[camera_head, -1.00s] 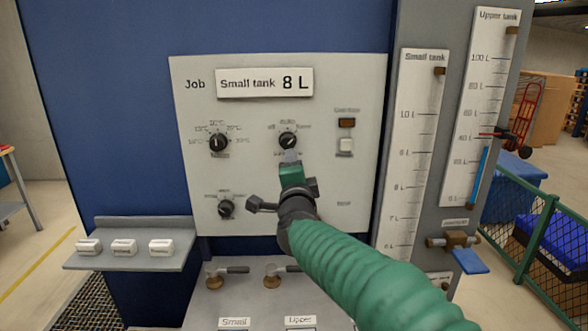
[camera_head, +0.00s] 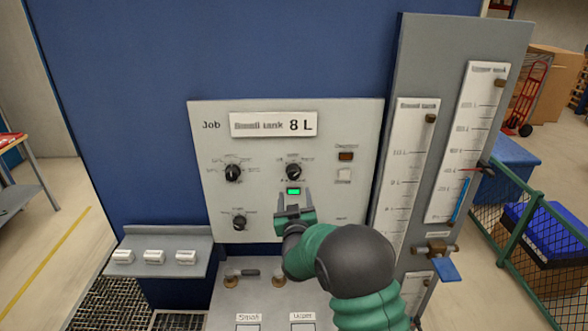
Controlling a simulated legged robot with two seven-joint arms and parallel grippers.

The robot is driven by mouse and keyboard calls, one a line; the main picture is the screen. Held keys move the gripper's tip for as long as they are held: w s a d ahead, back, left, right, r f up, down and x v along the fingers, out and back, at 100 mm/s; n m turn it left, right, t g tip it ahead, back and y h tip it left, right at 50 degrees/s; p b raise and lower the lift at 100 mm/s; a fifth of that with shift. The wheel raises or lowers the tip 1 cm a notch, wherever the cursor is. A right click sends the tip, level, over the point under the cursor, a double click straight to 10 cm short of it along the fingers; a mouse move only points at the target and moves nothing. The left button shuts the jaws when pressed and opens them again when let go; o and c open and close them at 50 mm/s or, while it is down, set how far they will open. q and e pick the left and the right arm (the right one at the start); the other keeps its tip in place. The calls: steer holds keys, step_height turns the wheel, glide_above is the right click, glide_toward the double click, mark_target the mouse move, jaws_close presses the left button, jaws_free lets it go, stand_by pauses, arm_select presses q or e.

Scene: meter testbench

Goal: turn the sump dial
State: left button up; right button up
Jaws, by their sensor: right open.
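Three black dials show on the grey panel (camera_head: 359,220): an upper left dial (camera_head: 232,172), an upper right dial (camera_head: 293,172) and a lower left dial (camera_head: 238,222). Their labels are too blurred to read, so I cannot tell which is the sump dial. My right gripper (camera_head: 294,201) is open and empty, its fingers pointing up below the upper right dial and to the right of the lower left one. It hides the panel's lower middle. A lit green window (camera_head: 293,191) shows between the fingertips. My left gripper is not in view.
The job card (camera_head: 272,125) reads 8 L. A shelf (camera_head: 200,243) with several white blocks juts out at left. Valve handles (camera_head: 235,275) stick up below the panel. Tank gauges (camera_head: 411,160) and a tap (camera_head: 436,250) stand at right.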

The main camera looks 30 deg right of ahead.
mark_target(294, 177)
steer(key=p+x, duration=0.1)
steer(key=x, duration=0.2)
steer(key=p+x, duration=0.1)
steer(key=x, duration=0.3)
steer(key=shift+w+a+r+p, duration=0.15)
steer(key=shift+r+p, duration=0.1)
steer(key=shift+p, duration=0.1)
steer(key=x, duration=0.1)
steer(key=p+x, duration=0.1)
steer(key=x, duration=0.2)
steer(key=shift+d+f, duration=0.25)
steer(key=shift+d, duration=0.1)
steer(key=shift+w+d+f, duration=0.1)
steer(key=shift+d, duration=0.2)
steer(key=shift+a, duration=0.1)
steer(key=shift+a, duration=0.1)
